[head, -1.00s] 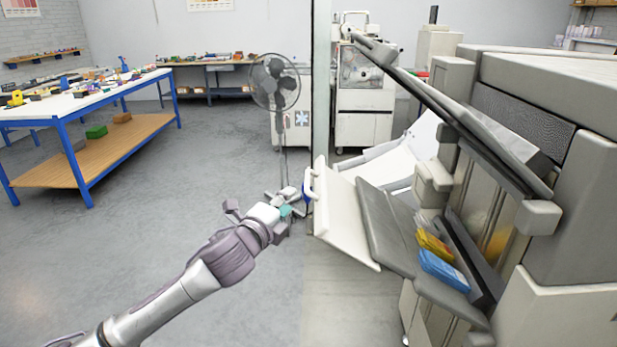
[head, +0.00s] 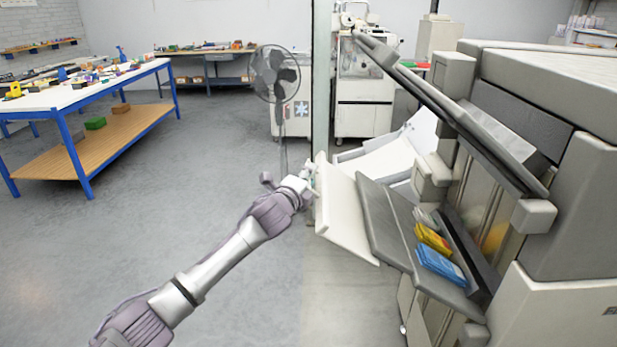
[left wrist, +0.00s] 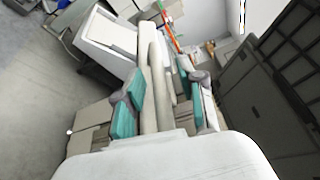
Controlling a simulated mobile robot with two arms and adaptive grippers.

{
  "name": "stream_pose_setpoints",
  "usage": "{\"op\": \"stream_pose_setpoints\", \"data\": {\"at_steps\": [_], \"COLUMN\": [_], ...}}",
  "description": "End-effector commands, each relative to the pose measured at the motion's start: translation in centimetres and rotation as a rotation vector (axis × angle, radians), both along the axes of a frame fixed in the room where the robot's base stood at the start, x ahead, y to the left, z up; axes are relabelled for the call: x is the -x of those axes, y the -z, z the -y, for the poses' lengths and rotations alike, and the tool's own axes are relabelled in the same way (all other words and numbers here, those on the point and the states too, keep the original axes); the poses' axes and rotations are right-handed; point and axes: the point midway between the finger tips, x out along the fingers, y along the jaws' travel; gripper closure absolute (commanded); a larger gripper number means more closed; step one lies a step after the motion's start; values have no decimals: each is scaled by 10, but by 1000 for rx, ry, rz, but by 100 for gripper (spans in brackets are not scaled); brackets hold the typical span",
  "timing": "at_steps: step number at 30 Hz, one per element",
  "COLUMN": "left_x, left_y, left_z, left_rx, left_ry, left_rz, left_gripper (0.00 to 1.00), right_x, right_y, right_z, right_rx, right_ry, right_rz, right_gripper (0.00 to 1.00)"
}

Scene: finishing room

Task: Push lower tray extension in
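The lower tray extension is a cream panel (head: 345,220) that slopes outward at the near left end of the grey lower tray (head: 385,228). My left gripper (head: 308,183) is at the panel's left edge, where the white handle is now mostly hidden by it. In the left wrist view, the two teal-padded fingers (left wrist: 160,103) stand apart on either side of a cream bar (left wrist: 153,70), apparently the handle. A small gap shows beside the right finger, so the gripper looks open around the bar. My right gripper is in neither view.
Yellow (head: 432,238) and blue (head: 440,264) packs lie on the machine's lower tray. A clear upright panel (head: 321,90) stands behind the extension. A fan (head: 277,80) and a blue-framed workbench (head: 85,140) stand farther left. The floor between is free.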

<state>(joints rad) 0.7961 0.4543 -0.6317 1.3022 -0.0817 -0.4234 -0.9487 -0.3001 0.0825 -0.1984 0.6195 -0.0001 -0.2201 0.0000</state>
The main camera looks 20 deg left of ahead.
Motion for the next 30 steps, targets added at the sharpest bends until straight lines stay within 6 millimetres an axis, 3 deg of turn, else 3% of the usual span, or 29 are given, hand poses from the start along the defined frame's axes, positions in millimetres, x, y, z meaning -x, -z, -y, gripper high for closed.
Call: {"op": "stream_pose_setpoints", "data": {"at_steps": [5, 12, 24, 30], "left_x": [0, 0, 0, -9], "left_y": [0, 0, 4, 36], "left_z": [0, 0, 2, 36], "left_rx": [0, 0, 1, 5], "left_ry": [0, 0, 0, 3], "left_rz": [0, -1, -1, -4], "left_gripper": [61, 99, 100, 100], "right_x": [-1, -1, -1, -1], "right_y": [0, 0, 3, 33], "right_z": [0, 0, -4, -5], "right_rx": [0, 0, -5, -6], "right_ry": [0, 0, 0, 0], "right_rz": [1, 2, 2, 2], "right_gripper": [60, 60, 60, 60]}}
